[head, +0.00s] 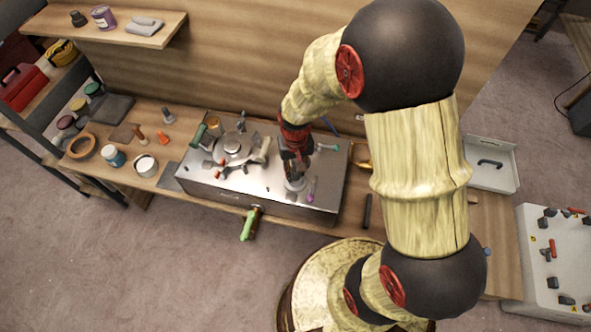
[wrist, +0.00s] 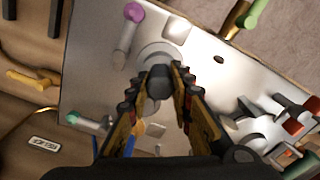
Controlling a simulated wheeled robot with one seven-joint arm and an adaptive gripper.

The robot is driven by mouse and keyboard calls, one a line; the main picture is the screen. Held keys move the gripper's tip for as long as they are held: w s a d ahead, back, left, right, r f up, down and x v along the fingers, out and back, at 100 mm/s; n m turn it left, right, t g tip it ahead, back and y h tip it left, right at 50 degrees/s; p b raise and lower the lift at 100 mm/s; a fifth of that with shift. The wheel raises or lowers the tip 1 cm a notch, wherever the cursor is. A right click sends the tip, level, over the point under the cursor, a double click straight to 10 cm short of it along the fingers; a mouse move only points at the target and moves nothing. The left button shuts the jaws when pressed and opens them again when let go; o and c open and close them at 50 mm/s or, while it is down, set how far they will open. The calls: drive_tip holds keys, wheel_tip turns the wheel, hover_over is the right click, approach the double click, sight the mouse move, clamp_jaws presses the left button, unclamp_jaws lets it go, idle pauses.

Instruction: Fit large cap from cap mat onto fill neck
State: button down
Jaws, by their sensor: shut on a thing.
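My gripper (wrist: 158,84) is shut on a dark, round-ended piece, which I take to be the large cap (wrist: 160,76). In the wrist view the cap sits between the fingertips, over a round grey flange (wrist: 163,52) on the metal box top, which looks like the fill neck. I cannot tell whether cap and neck touch. In the head view my gripper (head: 295,170) points down at the right part of the metal box (head: 260,195), above the pale neck base (head: 296,184). The cap is mostly hidden there. I cannot make out which item is the cap mat.
A purple-knobbed lever (head: 311,190) stands close beside the neck. A teal-knobbed lever (head: 328,147) is behind it. A round hatch with handles (head: 233,148) fills the box's left part. A green-handled valve (head: 250,224) sticks out in front. Jars stand at far left.

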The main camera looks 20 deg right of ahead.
drive_tip(key=c, duration=1.5)
unclamp_jaws()
drive_tip(key=shift+o, duration=0.5)
drive_tip(key=o, duration=0.4)
drive_tip(key=shift+o, duration=0.2)
drive_tip(key=shift+r, duration=0.1)
drive_tip(key=shift+r+p, duration=3.2)
drive_tip(key=shift+r, duration=1)
